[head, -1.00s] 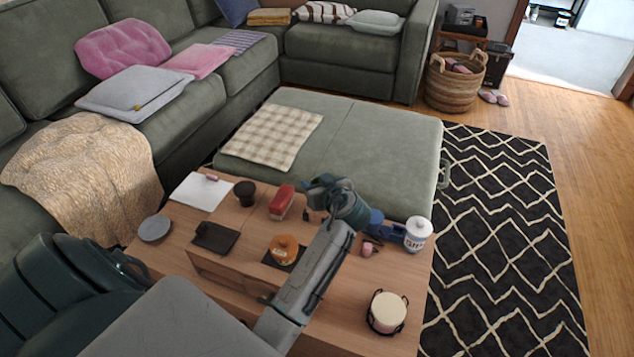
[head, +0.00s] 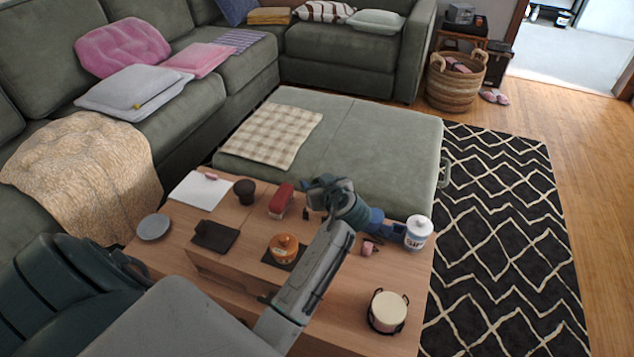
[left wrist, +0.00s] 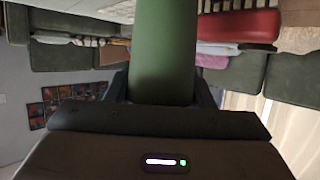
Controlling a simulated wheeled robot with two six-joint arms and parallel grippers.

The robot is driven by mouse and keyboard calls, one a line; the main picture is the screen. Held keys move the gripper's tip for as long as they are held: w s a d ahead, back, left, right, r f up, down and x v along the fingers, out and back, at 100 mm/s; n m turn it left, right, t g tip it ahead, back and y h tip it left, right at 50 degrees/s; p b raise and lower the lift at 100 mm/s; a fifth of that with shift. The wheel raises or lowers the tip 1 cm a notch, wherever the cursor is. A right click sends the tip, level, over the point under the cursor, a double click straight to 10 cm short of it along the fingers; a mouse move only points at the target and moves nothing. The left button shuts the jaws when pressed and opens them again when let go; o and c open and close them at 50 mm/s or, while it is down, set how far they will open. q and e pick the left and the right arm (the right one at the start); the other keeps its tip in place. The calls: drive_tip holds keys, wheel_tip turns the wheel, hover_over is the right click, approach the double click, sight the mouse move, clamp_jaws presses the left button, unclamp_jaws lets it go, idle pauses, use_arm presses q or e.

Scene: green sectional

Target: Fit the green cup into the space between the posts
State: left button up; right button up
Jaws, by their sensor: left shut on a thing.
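My left gripper (left wrist: 163,88) is shut on the green cup (left wrist: 165,45), which fills the space between its fingers in the left wrist view. In the head view my left arm reaches over the wooden table, and its wrist (head: 340,203) is above the table's far right part. The cup cannot be made out there. A cream round thing (head: 387,310) stands at the table's near right, with thin black uprights around it. I cannot tell whether these are the posts. My right gripper is not in view.
The wooden table (head: 225,260) also bears a white jar (head: 418,234), an orange pot (head: 284,246), a red block (head: 280,201), a dark brown cup (head: 245,191) and a grey dish (head: 154,227). A green ottoman (head: 380,150) stands just behind it.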

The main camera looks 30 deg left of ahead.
use_arm(q)
drive_tip(key=shift+f+b, duration=1.2)
drive_tip(key=shift+f, duration=0.3)
idle(1.8)
drive_tip(key=o, duration=1)
drive_tip(key=shift+o, duration=0.2)
wheel_tip(320, 180, up, 8)
drive_tip(key=p, duration=0.6)
idle(0.5)
